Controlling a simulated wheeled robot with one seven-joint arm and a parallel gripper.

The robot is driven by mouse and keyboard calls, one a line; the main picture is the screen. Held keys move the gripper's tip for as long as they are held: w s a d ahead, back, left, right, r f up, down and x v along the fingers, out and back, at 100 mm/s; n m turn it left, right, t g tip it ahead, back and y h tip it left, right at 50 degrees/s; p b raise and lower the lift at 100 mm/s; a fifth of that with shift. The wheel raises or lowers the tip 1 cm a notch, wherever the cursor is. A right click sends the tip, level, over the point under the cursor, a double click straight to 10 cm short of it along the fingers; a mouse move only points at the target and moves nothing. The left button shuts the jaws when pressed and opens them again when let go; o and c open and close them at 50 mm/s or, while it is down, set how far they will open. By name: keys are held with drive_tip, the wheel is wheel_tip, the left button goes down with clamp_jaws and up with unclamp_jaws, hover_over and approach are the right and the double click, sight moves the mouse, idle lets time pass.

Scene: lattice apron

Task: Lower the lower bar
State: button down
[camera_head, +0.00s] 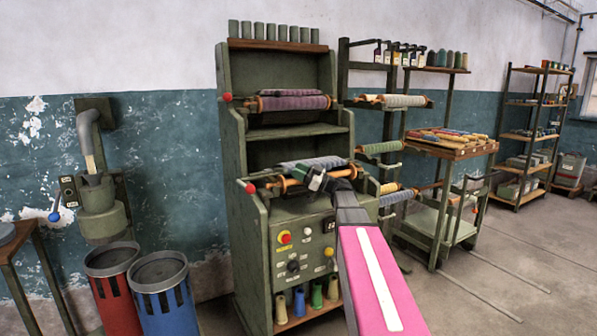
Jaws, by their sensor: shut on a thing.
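A green machine cabinet (236,150) stands at the middle against the wall. Its lower bar (343,174), orange-brown, runs across the front above the control panel, in front of a grey cloth roll (318,163). My gripper (308,178) is at the middle of this bar and appears shut on it; the fingertips are small and partly hidden by the wrist. A red knob (250,188) sits at the bar's left side. The upper bar (256,104) carries purple cloth, with another red knob (227,97) at its left.
A control panel (303,250) with buttons sits below the bar, above several thread cones (299,302). Red (108,262) and blue (161,275) bins stand left. A rack with cloth rolls (404,101) and a trolley (450,150) stand right. Floor (500,270) is open at lower right.

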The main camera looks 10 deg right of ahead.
drive_tip(key=shift+f+h, duration=0.4)
drive_tip(key=shift+f, duration=0.35)
drive_tip(key=c, duration=0.7)
unclamp_jaws()
drive_tip(key=shift+c, duration=0.2)
drive_tip(key=shift+d, duration=0.1)
drive_tip(key=shift+s+d+f, duration=0.1)
drive_tip(key=shift+d+f, duration=0.1)
drive_tip(key=shift+d, duration=0.15)
drive_tip(key=v, duration=1)
drive_tip(key=shift+r, duration=0.2)
drive_tip(key=shift+s, duration=0.1)
